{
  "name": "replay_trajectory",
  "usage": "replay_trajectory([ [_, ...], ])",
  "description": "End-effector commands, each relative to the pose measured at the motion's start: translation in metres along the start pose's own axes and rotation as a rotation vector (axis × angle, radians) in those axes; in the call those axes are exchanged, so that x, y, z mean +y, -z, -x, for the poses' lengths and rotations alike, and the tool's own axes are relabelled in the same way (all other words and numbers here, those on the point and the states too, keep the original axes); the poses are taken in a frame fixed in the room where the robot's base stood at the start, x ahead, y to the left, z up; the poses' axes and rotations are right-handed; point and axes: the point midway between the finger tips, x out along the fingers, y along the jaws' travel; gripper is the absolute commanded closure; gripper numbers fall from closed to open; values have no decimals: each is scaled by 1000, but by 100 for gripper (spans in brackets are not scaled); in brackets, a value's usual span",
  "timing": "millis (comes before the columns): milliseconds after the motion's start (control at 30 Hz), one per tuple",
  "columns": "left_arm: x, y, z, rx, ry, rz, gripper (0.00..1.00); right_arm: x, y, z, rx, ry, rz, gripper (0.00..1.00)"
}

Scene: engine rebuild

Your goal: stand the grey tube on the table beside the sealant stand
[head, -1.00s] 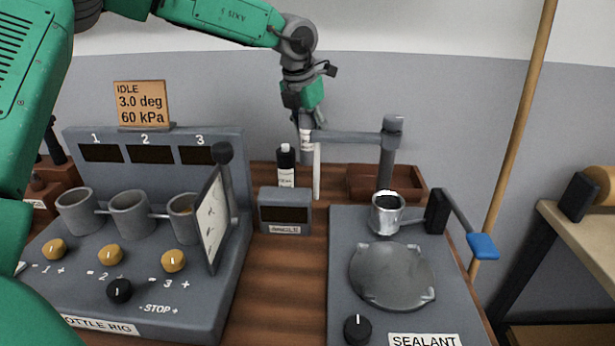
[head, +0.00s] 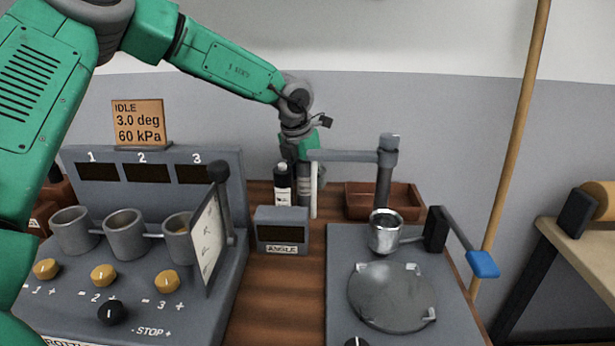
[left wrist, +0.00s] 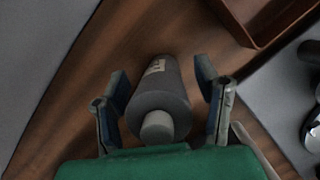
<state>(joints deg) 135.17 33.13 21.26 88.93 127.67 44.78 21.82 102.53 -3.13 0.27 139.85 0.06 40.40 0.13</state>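The grey tube (head: 304,188) stands upright on the wooden table behind the angle box, just right of a black bottle. In the left wrist view the tube (left wrist: 160,95) shows its lighter end cap towards the camera and a small pale label. My left gripper (left wrist: 163,85) is open around it, with a gap on each side. The sealant stand (head: 345,250), a grey base with a round plate and metal cup, is to the right. My right gripper is not in view.
The black bottle (head: 282,188) is close to the tube's left. A post with a horizontal arm (head: 345,155) and a thin white rod (head: 314,190) are close on its right. The angle box (head: 282,231) is in front. A brown tray (head: 408,200) lies behind the stand.

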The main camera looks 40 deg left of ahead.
Motion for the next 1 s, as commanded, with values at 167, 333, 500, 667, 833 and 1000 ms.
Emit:
replay_trajectory([
  [167, 0, 0, 0, 0, 0, 0, 44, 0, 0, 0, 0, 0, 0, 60],
  [333, 0, -1, 9, -1, 1, 0, 44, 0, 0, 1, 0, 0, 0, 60],
  [500, 0, -1, 40, -4, 2, 2, 44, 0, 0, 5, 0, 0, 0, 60],
  [667, 0, -1, 75, -4, 2, 0, 44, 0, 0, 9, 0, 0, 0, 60],
  [833, 0, -2, 104, -3, 1, 0, 44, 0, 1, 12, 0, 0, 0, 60],
  [1000, 0, -1, 118, -1, 0, 1, 44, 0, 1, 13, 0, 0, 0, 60],
])
